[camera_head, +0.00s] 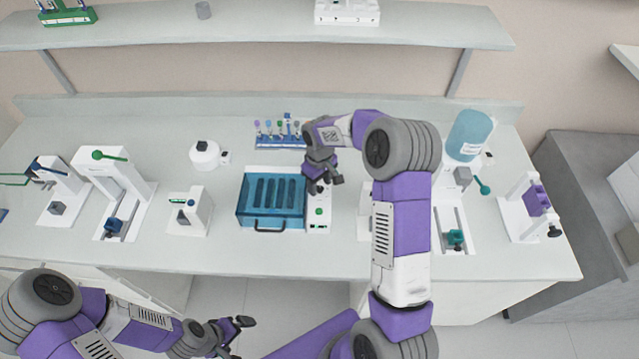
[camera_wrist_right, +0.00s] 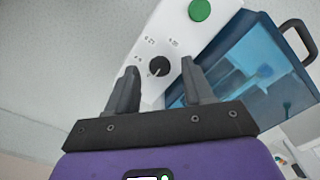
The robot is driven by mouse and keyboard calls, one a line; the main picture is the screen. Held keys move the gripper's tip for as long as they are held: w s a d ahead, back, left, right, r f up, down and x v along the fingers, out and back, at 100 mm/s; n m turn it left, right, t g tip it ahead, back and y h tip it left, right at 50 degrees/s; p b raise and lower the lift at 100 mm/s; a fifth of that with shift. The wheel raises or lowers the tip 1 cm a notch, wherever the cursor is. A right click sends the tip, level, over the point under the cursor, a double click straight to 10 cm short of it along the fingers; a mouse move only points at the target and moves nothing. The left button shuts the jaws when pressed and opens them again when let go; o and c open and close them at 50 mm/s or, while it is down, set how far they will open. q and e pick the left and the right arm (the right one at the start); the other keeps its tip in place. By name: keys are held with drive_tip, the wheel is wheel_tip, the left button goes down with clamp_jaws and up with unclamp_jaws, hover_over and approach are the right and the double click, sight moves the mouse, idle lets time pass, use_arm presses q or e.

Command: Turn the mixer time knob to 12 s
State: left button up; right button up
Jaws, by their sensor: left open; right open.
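The mixer has a blue clear-lidded box (camera_head: 271,201) and a white control panel (camera_head: 318,224) on its right side. A round green button (camera_head: 319,211) sits on the panel, also in the right wrist view (camera_wrist_right: 200,10). The black time knob (camera_wrist_right: 159,67) shows in the right wrist view, with small printed marks around it and a pale pointer line toward its lower left. My right gripper (camera_head: 326,185) is open over the panel's far end and hides the knob in the head view. Its fingers appear either side of the knob, apart from it. My left gripper (camera_head: 241,338) is open and empty, in front of the bench.
A tube rack (camera_head: 280,140) stands behind the mixer. My right arm covers the bench right of the mixer.

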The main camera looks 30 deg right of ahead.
drive_tip(key=shift+f, duration=0.3)
drive_tip(key=shift+s, duration=0.1)
clamp_jaws()
